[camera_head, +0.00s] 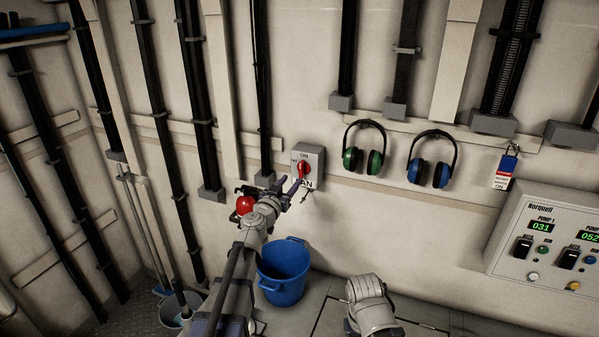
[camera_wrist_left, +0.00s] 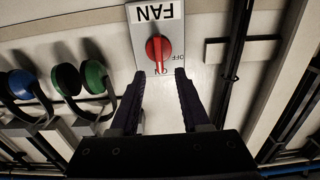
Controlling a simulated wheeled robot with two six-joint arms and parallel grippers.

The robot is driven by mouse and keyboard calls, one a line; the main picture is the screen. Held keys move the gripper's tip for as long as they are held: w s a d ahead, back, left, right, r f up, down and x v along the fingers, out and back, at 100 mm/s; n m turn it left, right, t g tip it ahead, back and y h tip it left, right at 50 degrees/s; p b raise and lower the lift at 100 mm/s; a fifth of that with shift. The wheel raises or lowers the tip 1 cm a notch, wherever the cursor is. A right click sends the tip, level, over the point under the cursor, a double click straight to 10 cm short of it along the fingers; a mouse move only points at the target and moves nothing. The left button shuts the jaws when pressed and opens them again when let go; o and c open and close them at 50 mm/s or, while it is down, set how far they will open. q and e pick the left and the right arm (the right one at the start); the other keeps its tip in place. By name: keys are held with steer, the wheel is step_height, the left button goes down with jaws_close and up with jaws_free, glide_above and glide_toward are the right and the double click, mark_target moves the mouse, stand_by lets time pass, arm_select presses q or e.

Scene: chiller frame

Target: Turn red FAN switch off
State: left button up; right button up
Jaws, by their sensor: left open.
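The FAN switch is a grey box (camera_head: 318,160) on the wall, with a red rotary knob (camera_head: 303,170). In the left wrist view the box appears upside down, and its red knob (camera_wrist_left: 158,47) points at the ON mark, with OFF to its right. My left gripper (camera_head: 289,187) is open and empty, just in front of and below the box. In the left wrist view the left gripper's fingertips (camera_wrist_left: 160,74) are spread to either side of the knob's ON end, seemingly short of it. Of my right arm only a link shows; its gripper is out of view.
Green earmuffs (camera_head: 375,161) and blue earmuffs (camera_head: 414,171) hang right of the switch. A blue padlock tag (camera_head: 508,163) and a pump panel (camera_head: 540,203) are further right. A blue bucket (camera_head: 284,288) stands below. A red round thing (camera_head: 244,205) is beside my left arm.

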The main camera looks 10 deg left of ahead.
mark_target(300, 170)
arm_select(q)
steer(key=w, duration=0.2)
steer(key=w+d, duration=0.1)
steer(key=w, duration=0.4)
steer(key=shift+w+d, duration=0.3)
steer(key=shift+w, duration=0.1)
steer(key=shift+s, duration=0.1)
steer(key=shift+c, duration=0.3)
jaws_close()
